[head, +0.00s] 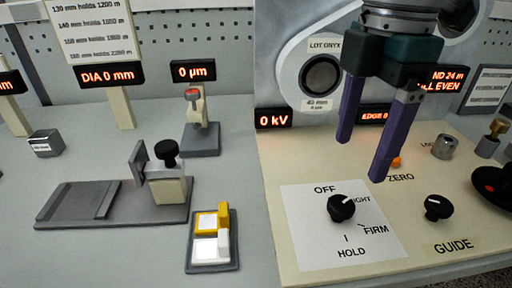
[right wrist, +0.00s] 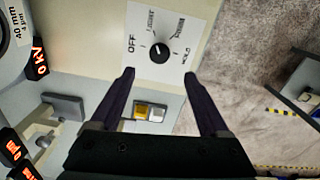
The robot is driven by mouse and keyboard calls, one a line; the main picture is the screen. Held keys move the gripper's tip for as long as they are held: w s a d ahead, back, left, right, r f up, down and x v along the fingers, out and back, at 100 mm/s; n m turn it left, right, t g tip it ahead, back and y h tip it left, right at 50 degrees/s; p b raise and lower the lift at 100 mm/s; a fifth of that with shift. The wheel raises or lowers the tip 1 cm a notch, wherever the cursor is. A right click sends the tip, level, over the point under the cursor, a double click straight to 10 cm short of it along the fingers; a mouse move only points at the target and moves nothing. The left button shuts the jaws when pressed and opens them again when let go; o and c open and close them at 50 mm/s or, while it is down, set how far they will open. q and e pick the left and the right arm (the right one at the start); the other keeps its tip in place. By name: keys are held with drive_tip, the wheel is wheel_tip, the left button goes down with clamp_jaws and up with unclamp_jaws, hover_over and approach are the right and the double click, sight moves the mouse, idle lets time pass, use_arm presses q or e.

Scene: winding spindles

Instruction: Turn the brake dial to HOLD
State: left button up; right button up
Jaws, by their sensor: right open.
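The brake dial (head: 341,208) is a round black knob on a white label plate (head: 310,248) marked OFF, LIGHT, FIRM and HOLD. Its white pointer line points to the upper right, towards LIGHT; HOLD is printed below the knob. My right gripper (head: 363,160) is open and empty, its two purple fingers pointing down above and behind the dial, apart from it. In the right wrist view the dial (right wrist: 159,53) appears just beyond the gap between the open fingertips (right wrist: 160,74). The LIGHT lettering is partly covered by the knob in the head view. My left gripper is not in view.
A black GUIDE knob (head: 438,208) sits right of the dial on the cream panel. A yellow and white switch block (head: 212,240) and a grey clamp stand (head: 165,185) are to the left. Behind stands a grey housing with a round port (head: 321,75). A black disc (head: 495,186) is far right.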

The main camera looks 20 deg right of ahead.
sight(342, 203)
wheel_tip(342, 203, down, 10)
drive_tip(key=shift+r+b, duration=0.1)
drive_tip(key=shift+b, duration=0.6)
drive_tip(key=shift+c, duration=0.3)
clamp_jaws()
